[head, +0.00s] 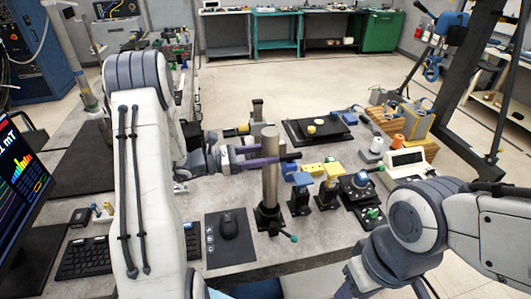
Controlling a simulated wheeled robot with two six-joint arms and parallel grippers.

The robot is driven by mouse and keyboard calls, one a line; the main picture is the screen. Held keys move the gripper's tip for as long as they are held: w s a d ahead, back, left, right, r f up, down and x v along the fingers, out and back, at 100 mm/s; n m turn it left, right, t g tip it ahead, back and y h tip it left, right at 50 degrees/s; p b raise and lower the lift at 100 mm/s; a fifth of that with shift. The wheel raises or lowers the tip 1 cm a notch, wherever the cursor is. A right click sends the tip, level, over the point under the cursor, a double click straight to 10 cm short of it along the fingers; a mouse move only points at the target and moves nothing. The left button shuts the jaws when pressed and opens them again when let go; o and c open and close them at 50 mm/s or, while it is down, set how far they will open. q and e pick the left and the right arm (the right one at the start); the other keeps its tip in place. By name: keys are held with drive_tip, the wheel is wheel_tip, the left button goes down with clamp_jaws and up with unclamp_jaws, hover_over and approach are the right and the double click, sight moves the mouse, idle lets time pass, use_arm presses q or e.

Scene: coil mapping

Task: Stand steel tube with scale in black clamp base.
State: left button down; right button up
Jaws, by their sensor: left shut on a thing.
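The steel tube (270,168) is a bare grey cylinder, upright near the table's middle. No scale marks can be made out at this size. Its lower end meets the black clamp base (268,217), which has a green-tipped screw handle at its right. How deep the tube sits in the base is hidden. My left gripper (281,157) reaches in from the left with dark purple fingers, shut on the tube at about its upper half.
Two black stands with yellow and blue tops (327,188) are close to the right of the base. A mouse (228,226) on a dark pad is to its left. A black plate (318,131) and a white meter (405,164) are farther back and right.

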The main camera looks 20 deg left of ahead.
use_arm(q)
drive_tip(key=shift+f+b, duration=1.8)
drive_tip(key=shift+f, duration=1)
drive_tip(key=shift+c, duration=0.6)
unclamp_jaws()
drive_tip(key=shift+f, duration=0.1)
drive_tip(key=b, duration=0.3)
approach(266, 170)
drive_tip(key=shift+w+a+f, duration=0.55)
drive_tip(key=shift+w+f, duration=0.1)
